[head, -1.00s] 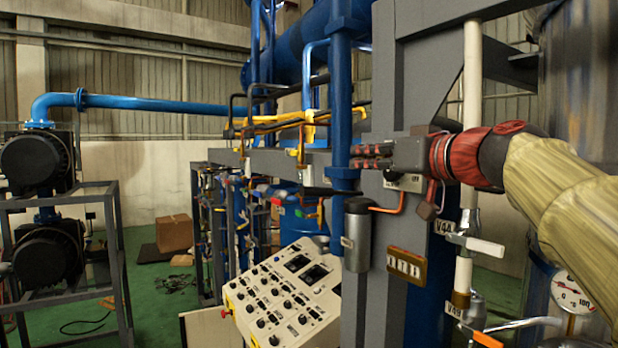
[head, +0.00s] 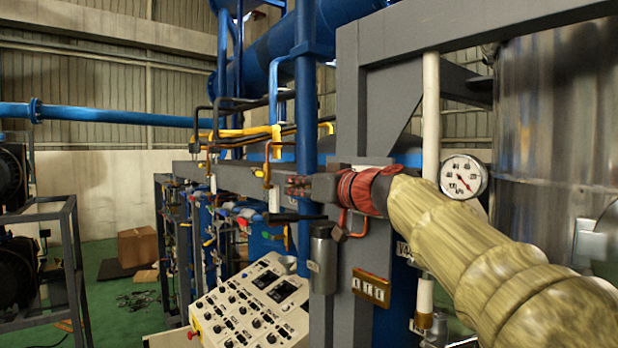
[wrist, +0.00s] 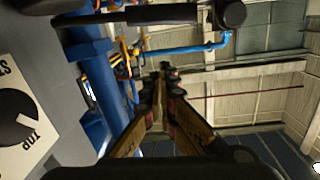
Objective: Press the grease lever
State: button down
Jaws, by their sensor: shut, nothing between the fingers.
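A dark horizontal bar (head: 285,217), which looks like the grease lever, sticks out to the left above a grey metal cylinder (head: 323,260) on the grey frame post. In the wrist view a black bar with a round knob (wrist: 165,15), probably the same lever, crosses the top edge. My gripper (head: 299,187) is shut and empty, pointing left just above the bar in the head view. In the wrist view my gripper's fingertips (wrist: 165,78) are together, with a visible gap between them and the bar. Contact elsewhere is hidden.
A grey post (head: 350,225) and blue vertical pipe (head: 305,120) stand close to my gripper. A control panel (head: 255,305) is below. A selector switch plate (wrist: 22,118) shows at left in the wrist view.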

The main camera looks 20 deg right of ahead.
aim_at(298, 216)
jog(key=f, duration=0.3)
jog(key=shift+w+a+f, duration=0.1)
jog(key=shift+a+f, duration=0.15)
jog(key=shift+f, duration=0.15)
